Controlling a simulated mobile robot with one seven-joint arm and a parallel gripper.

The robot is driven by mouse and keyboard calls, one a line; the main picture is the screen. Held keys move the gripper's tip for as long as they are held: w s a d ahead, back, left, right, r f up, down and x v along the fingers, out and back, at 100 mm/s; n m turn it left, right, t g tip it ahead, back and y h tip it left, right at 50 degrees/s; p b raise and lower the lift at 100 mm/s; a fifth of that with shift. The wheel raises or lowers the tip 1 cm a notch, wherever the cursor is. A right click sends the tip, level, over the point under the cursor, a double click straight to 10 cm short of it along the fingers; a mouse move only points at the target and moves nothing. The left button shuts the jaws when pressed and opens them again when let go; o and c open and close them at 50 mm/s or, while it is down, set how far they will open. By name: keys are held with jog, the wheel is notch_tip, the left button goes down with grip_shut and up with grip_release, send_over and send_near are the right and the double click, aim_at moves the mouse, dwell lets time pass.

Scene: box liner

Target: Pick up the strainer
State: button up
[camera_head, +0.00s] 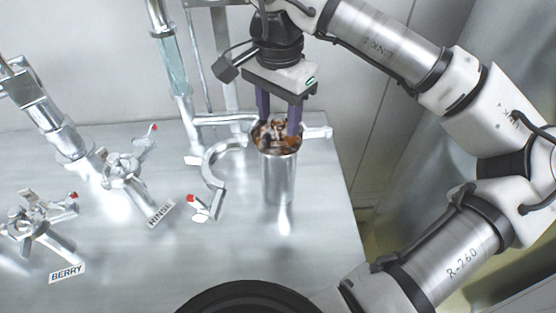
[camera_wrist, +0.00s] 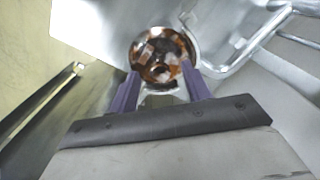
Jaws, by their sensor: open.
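A tall shiny metal cylinder (camera_head: 280,180), which looks like the strainer, stands upright at the right part of the steel surface. Mottled brown and white matter shows in its round mouth (camera_head: 272,134). The wrist view shows the same mouth from above (camera_wrist: 161,56). My gripper (camera_head: 279,122) points down with its two purple fingers apart. The fingers are at the cylinder's mouth, one to each side of it. In the wrist view the fingertips (camera_wrist: 161,76) flank the near part of the mouth. I cannot tell whether they touch the rim.
Metal bars (camera_head: 228,119) and a curved metal pipe (camera_head: 212,165) stand close left of the cylinder. Valves with red tips and signs reading RINSE (camera_head: 160,213) and BERRY (camera_head: 67,273) are further left. The steel surface (camera_head: 320,230) is clear at front right, up to its right edge.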

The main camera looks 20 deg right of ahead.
grip_shut()
dwell(0.3)
dwell(1.1)
